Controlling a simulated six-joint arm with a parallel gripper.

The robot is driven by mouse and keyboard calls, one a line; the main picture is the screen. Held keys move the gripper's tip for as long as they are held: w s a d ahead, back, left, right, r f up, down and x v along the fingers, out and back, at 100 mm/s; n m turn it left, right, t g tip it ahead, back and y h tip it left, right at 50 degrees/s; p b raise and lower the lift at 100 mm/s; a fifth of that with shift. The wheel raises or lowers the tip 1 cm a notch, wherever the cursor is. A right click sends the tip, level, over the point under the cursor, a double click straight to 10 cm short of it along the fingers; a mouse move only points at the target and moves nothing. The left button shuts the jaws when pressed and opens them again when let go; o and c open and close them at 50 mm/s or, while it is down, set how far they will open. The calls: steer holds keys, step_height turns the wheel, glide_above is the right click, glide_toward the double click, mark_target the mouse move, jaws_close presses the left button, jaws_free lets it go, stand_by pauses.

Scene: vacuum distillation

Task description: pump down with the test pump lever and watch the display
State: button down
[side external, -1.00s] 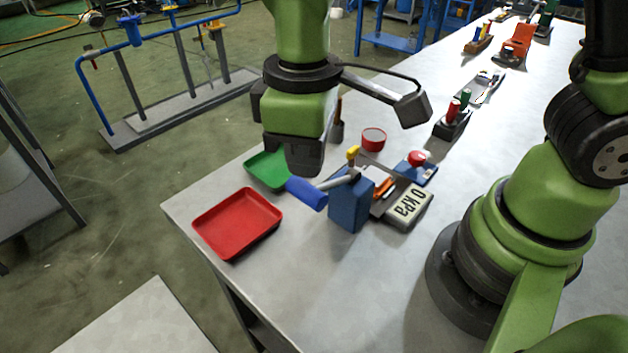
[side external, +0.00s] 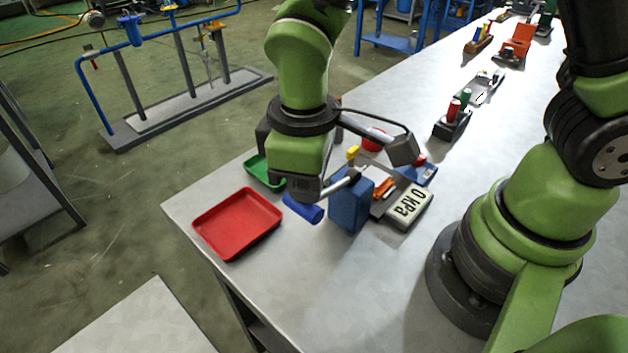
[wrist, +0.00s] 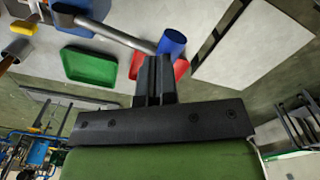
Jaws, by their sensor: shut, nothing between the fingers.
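The test pump has a blue body (side external: 350,208) and a metal lever rod (side external: 341,183) with a blue handle (side external: 302,209). The lever slopes down toward the handle, off to the left of the body. My gripper (side external: 306,192) is shut and empty, over the lever's handle end, and hides part of it. In the wrist view the shut fingers (wrist: 153,62) are at the blue handle (wrist: 172,43), overlapping it; contact is hard to judge. The display (side external: 408,205) beside the pump reads 0 kPa.
A red tray (side external: 238,224) lies left of the handle near the table edge. A green tray (side external: 262,172) is partly behind my gripper. A blue block with a red knob (side external: 420,160) stands behind the display. Open table lies in front of the pump.

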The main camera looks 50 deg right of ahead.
step_height(320, 180, down, 6)
steer(key=shift+f, duration=0.25)
steer(key=shift+r, duration=4.45)
stand_by(2.0)
steer(key=shift+r, duration=0.1)
stand_by(0.6)
